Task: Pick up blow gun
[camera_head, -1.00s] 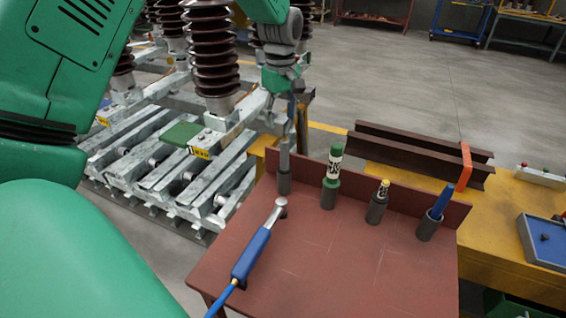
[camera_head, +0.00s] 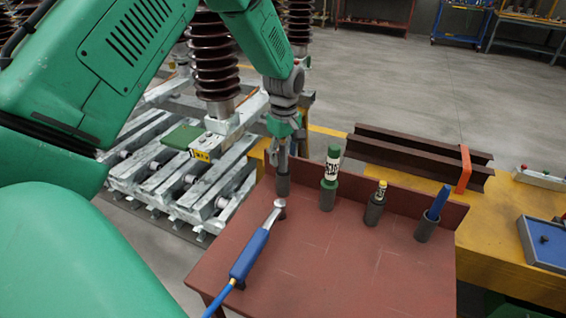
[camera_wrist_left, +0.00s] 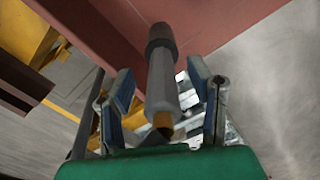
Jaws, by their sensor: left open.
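The tool that looks like the blow gun (camera_head: 250,254), with a blue handle, silver head and blue hose, lies on the left part of the red-brown table (camera_head: 330,270). My left gripper (camera_head: 284,150) is above the table's back left corner, pointing down, behind the blow gun and apart from it. It is open around the upper part of a grey stick-like item standing in a dark holder (camera_head: 283,185). In the left wrist view the grey item (camera_wrist_left: 162,85) is between the open fingers (camera_wrist_left: 160,75), with gaps on both sides. My right gripper is out of view.
A green bottle (camera_head: 331,170), a yellow-capped bottle (camera_head: 378,195) and a blue item (camera_head: 440,200) stand in holders along the table's back edge. Ribbed insulators (camera_head: 215,60) on a metal frame stand at left. The table's front right is clear.

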